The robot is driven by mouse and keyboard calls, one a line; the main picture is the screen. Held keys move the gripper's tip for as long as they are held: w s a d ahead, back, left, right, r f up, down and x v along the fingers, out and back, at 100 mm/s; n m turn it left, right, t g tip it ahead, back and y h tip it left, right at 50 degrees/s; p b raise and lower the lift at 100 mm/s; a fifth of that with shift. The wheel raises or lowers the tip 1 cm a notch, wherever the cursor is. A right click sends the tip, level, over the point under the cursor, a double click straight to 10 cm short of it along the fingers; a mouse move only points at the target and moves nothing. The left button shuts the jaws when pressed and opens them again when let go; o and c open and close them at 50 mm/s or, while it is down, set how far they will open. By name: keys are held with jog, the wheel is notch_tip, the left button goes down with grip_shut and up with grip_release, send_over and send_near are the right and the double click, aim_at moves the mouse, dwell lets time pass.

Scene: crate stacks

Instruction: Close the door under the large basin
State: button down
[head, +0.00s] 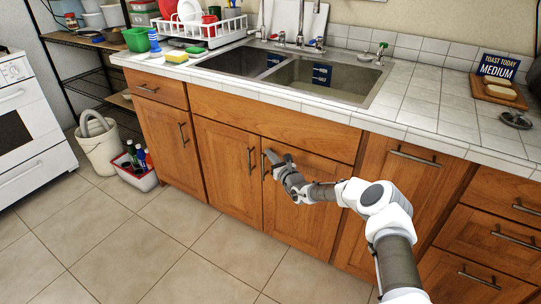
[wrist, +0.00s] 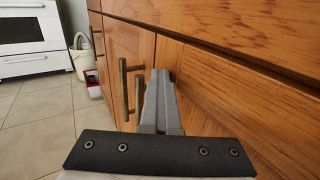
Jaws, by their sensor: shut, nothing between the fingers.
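The large basin (head: 325,78) is the right-hand one of the sink. The wooden door (head: 310,205) under it stands flush or nearly flush with the cabinet front; I see no clear gap, though my gripper hides part of its edge. Its bar handle (head: 264,168) is at its upper left. My gripper (head: 268,154) is shut and empty at the upper left corner of this door, by the handle. In the wrist view the shut fingers (wrist: 160,74) point at the cabinet front, right of two upright handles (wrist: 124,92). Whether they touch the door I cannot tell.
The neighbouring door (head: 226,170) under the small basin (head: 238,62) looks shut. A cream bucket (head: 99,150) and a red and white crate (head: 136,176) with bottles stand on the floor at left. The tiled floor (head: 190,260) before the cabinet is clear.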

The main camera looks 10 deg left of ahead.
jog(key=shift+w+d+r, duration=0.1)
jog(key=shift+d, duration=0.05)
jog(key=p+v, duration=0.6)
jog(key=v, duration=1.1)
jog(key=s+a+r+n+g+y, duration=0.3)
jog(key=r+n, duration=0.2)
jog(key=r, duration=0.2)
jog(key=s+a+r+n+g+y, duration=0.2)
jog(key=s+a+r+n+g, duration=0.1)
jog(key=r+n, duration=0.3)
jog(key=s+r+n+g+h, duration=0.2)
jog(key=s+r+n+g, duration=0.7)
jog(key=s, duration=0.3)
jog(key=s+d+r+n+t+h, duration=0.3)
jog(key=s+d+r+n+h, duration=0.3)
jog(key=s+d, duration=0.5)
jog(key=s+d+r+n+t+h, duration=0.3)
jog(key=s+d+r+h, duration=0.5)
jog(key=s+d, duration=0.35)
notch_tip(320, 180, up, 15)
jog(key=a+p, duration=0.1)
jog(key=p, duration=1.4)
jog(key=shift+y+p, duration=0.3)
jog(key=shift+p, duration=0.1)
